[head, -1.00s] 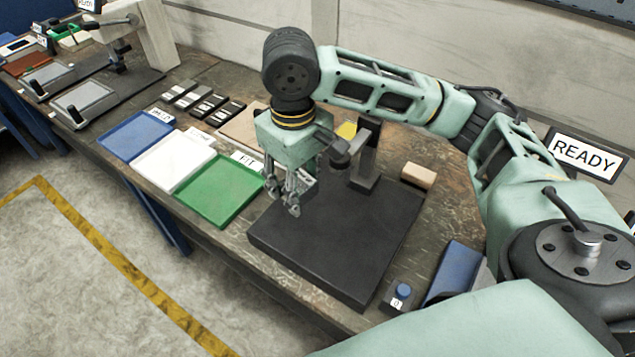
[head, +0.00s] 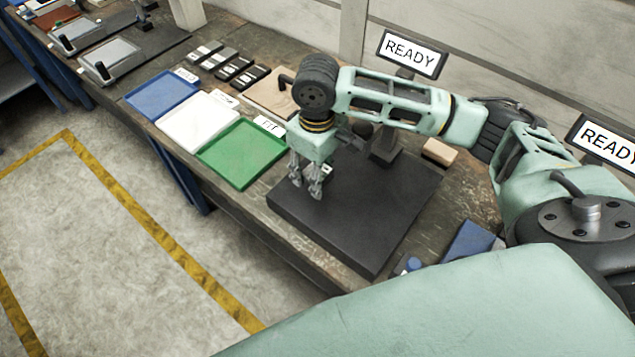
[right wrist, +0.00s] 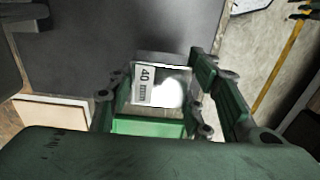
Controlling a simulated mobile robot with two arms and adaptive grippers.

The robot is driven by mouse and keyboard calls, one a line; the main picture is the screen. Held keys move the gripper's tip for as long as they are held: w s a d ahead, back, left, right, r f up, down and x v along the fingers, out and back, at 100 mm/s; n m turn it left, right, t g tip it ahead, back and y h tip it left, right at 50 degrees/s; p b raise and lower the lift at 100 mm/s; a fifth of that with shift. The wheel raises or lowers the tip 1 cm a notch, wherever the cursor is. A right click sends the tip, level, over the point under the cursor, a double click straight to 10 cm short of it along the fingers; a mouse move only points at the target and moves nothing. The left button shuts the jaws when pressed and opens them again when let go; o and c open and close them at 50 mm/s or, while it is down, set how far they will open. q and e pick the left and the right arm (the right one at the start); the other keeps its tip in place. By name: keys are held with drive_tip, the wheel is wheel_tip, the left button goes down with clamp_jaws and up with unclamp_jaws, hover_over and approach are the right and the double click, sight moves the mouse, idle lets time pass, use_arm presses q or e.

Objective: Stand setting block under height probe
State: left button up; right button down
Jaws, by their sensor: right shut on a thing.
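The setting block (right wrist: 178,88) is a shiny metal piece with a white label reading 40 in the right wrist view. My right gripper (head: 306,188) is shut on it, its fingers on either side. The height probe's dark stand (head: 385,147) rises at the back of the plate, just right of the gripper. The probe's tip is hidden behind my gripper. Whether the block touches the plate cannot be told. My left gripper is not in view.
Blue (head: 160,97), white (head: 195,122) and green (head: 243,155) trays lie left of the plate. Several small blocks lie behind them. A tan block (head: 440,151) sits right of the stand, and a blue object (head: 468,241) near the right. The plate's front part is clear.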

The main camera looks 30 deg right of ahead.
drive_tip(key=shift+w+f+p, duration=0.1)
drive_tip(key=shift+f+p, duration=0.25)
drive_tip(key=shift+f, duration=2.3)
drive_tip(key=c, duration=0.9)
unclamp_jaws()
drive_tip(key=shift+f, duration=0.15)
